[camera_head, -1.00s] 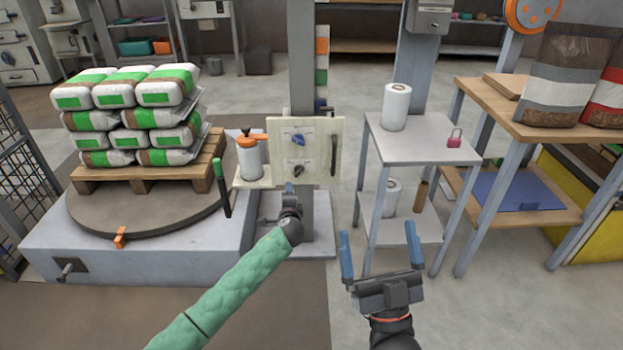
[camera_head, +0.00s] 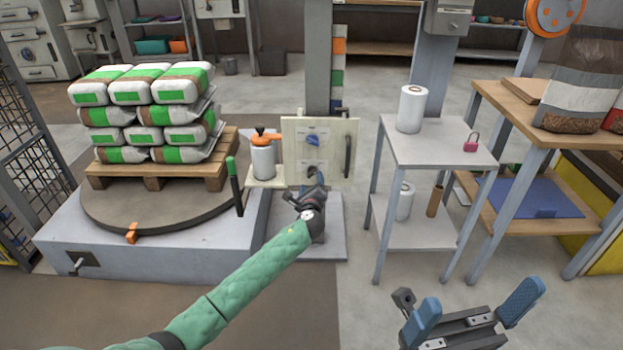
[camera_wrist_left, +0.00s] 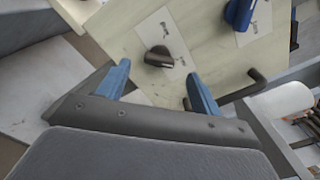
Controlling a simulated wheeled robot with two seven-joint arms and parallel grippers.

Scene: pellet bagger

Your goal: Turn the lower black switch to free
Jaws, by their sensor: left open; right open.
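The lower black switch (camera_wrist_left: 159,57) is a dark knob on a white label plate, low on the pale panel (camera_wrist_left: 112,24). In the head view the panel (camera_head: 347,130) stands on a grey post, and the black switch (camera_head: 312,169) shows just above my left gripper. A blue switch (camera_head: 313,141) sits above it; it also shows in the left wrist view (camera_wrist_left: 239,12). My left gripper (camera_wrist_left: 161,82) is open, its blue fingers apart on either side below the black switch, not visibly touching it. My right gripper (camera_head: 478,305) is open and empty at the lower right.
A white bottle with an orange top (camera_head: 263,157) stands on a small shelf left of the panel. A black handle (camera_head: 348,156) is on the panel's right side. A green-tipped lever (camera_head: 235,186) and loaded turntable (camera_head: 150,212) are left. A grey two-tier stand (camera_head: 440,146) is right.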

